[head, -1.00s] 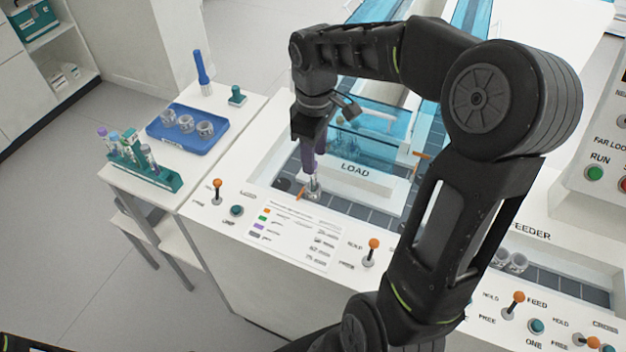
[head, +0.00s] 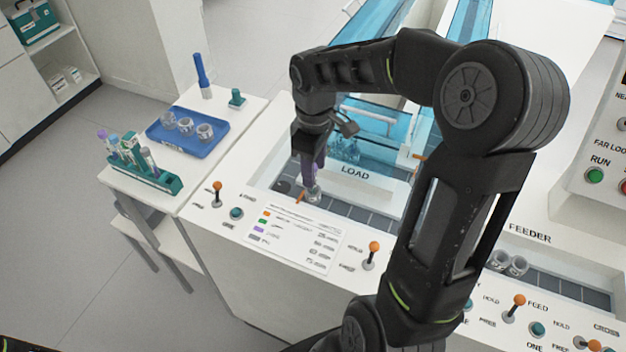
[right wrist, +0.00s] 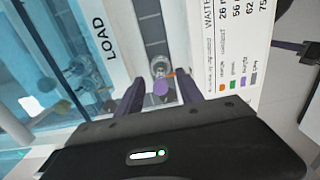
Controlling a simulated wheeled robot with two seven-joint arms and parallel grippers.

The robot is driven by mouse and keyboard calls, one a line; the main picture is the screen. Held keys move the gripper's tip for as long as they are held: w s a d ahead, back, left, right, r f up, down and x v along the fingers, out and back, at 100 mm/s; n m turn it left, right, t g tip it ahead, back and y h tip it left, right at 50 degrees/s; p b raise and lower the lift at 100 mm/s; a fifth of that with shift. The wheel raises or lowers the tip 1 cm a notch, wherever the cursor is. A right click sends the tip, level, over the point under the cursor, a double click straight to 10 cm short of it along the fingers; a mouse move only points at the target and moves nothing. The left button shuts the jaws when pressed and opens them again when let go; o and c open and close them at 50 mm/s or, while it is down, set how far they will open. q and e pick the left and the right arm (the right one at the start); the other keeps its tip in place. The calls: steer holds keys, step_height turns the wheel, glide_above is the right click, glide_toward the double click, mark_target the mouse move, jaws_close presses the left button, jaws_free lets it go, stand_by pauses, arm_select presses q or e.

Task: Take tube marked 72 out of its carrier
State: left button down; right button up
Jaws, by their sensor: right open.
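A tube with a purple cap (right wrist: 161,87) stands in a clear round carrier (right wrist: 160,68) on the dark track at the LOAD opening. No number can be read on it. The carrier also shows in the head view (head: 313,194), below the fingertips. My right gripper (head: 314,178) points down over it, with purple fingers. In the right wrist view the open fingers (right wrist: 161,90) stand on either side of the cap, with gaps visible. In the head view the fingers hide most of the tube. My left gripper is not in view.
Left of the machine, a side table holds a green rack (head: 145,172) of tubes and a blue tray (head: 187,127) with clear carriers. Orange-knobbed levers (head: 217,187) and a printed card (head: 293,238) lie near the opening. Blue transparent covers (head: 375,115) stand behind LOAD.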

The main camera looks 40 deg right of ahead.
step_height(320, 180, down, 4)
steer(key=shift+f, duration=0.2)
stand_by(0.5)
jaws_close()
